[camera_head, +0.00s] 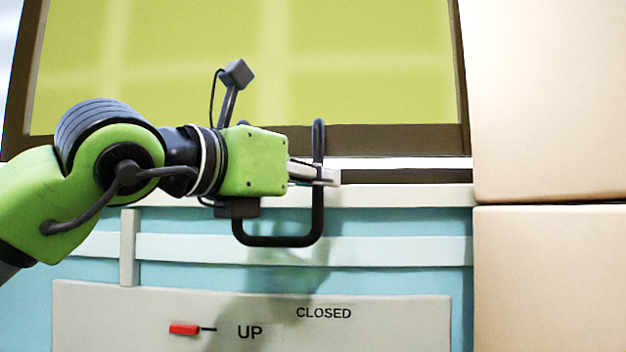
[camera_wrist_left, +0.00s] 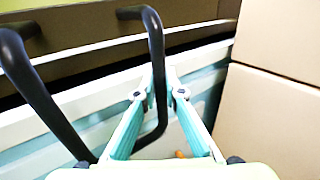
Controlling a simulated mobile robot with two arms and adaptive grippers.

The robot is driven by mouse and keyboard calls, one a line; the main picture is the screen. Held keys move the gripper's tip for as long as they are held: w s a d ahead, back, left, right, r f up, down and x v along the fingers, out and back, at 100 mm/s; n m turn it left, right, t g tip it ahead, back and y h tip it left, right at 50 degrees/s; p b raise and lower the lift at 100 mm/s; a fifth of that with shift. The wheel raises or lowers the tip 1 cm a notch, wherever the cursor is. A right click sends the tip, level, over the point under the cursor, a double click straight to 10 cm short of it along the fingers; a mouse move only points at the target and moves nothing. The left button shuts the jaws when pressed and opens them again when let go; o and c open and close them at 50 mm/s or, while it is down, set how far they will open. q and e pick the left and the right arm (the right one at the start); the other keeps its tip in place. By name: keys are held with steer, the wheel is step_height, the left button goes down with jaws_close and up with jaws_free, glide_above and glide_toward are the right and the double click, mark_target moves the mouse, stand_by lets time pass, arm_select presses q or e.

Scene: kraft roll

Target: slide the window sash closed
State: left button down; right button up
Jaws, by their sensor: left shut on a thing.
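The window sash has a brown frame (camera_head: 400,138) around a yellow-green pane (camera_head: 300,65) in the head view. A narrow white and dark band shows between its bottom rail and the cream sill (camera_head: 420,196). A black looped handle (camera_head: 318,215) stands out in front of the sash; it also shows in the wrist view (camera_wrist_left: 157,60). My left gripper (camera_head: 328,176) is shut on the handle's right-hand bar, with its pale fingers (camera_wrist_left: 159,88) on either side of that bar in the wrist view. My arm hides part of the handle. My right gripper is not in view.
A pale panel below the sill carries a red pointer (camera_head: 184,329) and the words UP (camera_head: 249,332) and CLOSED (camera_head: 323,313); the pointer is level with UP. Stacked cardboard-coloured boxes (camera_head: 550,270) stand close at the right.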

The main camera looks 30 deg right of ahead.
arm_select(q)
steer(key=c, duration=2.1)
jaws_free()
steer(key=shift+s+d, duration=0.15)
steer(key=shift+d, duration=0.15)
steer(key=shift+s+a, duration=0.1)
steer(key=shift+a, duration=0.4)
steer(key=v, duration=1.1)
steer(key=shift+s, duration=0.15)
steer(key=shift+d, duration=0.1)
